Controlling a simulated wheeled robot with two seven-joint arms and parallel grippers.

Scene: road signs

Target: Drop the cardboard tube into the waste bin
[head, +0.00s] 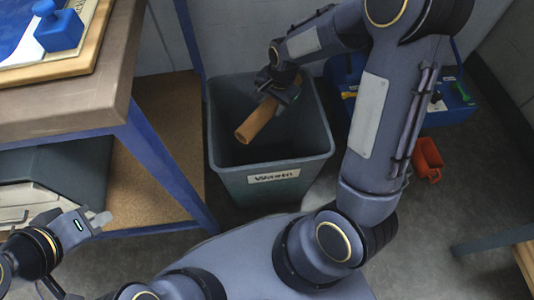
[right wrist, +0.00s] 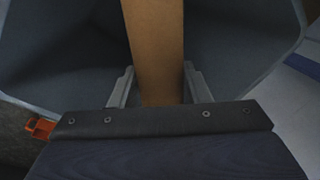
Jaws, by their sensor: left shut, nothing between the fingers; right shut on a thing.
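The brown cardboard tube (head: 257,121) is held tilted over the open mouth of the dark grey waste bin (head: 272,165), its near end lower left. My right gripper (head: 279,93) is shut on it, above or within the bin opening. In the right wrist view the tube (right wrist: 155,50) runs between the two fingers (right wrist: 160,88), with the bin's inner walls (right wrist: 235,45) around it. The bin has a white label on its front. My left gripper (head: 98,219) is shut and empty at the lower left, away from the tube and bin.
A workbench (head: 75,105) with blue legs and a lower shelf stands left of the bin. A blue toolbox (head: 455,103) and an orange container (head: 428,158) are on the floor to the right. A wall is close behind the bin. Some grey floor is clear at the right.

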